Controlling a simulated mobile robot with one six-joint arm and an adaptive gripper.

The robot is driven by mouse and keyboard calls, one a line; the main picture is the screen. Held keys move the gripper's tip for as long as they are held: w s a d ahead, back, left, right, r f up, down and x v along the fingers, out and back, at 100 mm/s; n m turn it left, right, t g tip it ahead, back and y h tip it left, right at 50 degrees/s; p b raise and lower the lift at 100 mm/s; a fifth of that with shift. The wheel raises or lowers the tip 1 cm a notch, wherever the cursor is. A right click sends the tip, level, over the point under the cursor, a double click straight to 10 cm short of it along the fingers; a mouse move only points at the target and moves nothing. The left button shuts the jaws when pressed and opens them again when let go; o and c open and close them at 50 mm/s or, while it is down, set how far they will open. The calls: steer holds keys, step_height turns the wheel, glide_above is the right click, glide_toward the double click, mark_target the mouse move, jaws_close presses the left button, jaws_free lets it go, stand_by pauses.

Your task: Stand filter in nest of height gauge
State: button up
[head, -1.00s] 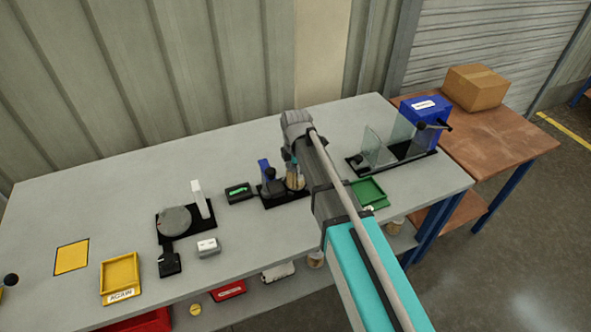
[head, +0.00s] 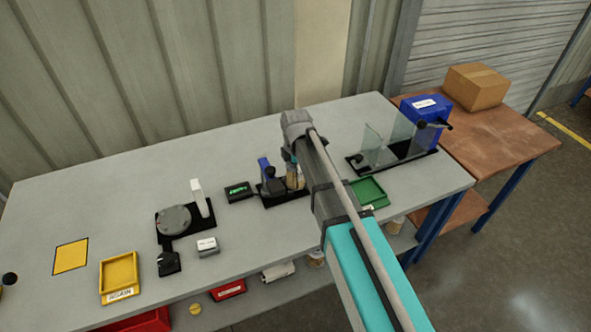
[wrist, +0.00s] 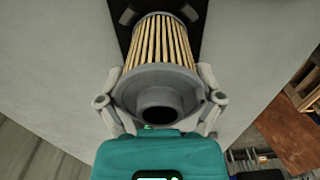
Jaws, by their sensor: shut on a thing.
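The filter (wrist: 162,50) has tan pleats and a grey end cap with a dark central hole. In the wrist view my gripper (wrist: 160,98) is shut on it, one finger on each side of the cap. In the head view the filter (head: 298,179) shows as a tan patch below my gripper (head: 292,160), partly hidden by my arm. It is at the right part of what looks like the height gauge, a black base (head: 284,200) with a blue part. The base (wrist: 124,12) lies behind the filter's far end. I cannot tell whether the filter touches the nest.
A small display (head: 239,191) stands left of the gauge. Further left are a black fixture with a grey disc (head: 174,220) and a yellow tray (head: 120,274). A green tray (head: 370,192) and a fixture with clear panels (head: 388,148) stand to the right.

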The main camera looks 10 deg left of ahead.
steer(key=o, duration=0.9)
steer(key=shift+r+p, duration=0.4)
steer(key=shift+r, duration=0.05)
steer(key=shift+r+p, duration=0.35)
steer(key=shift+r+p, duration=0.35)
steer(key=shift+p, duration=0.05)
stand_by(0.3)
steer(key=shift+r+p, duration=3.1)
steer(key=shift+r, duration=0.05)
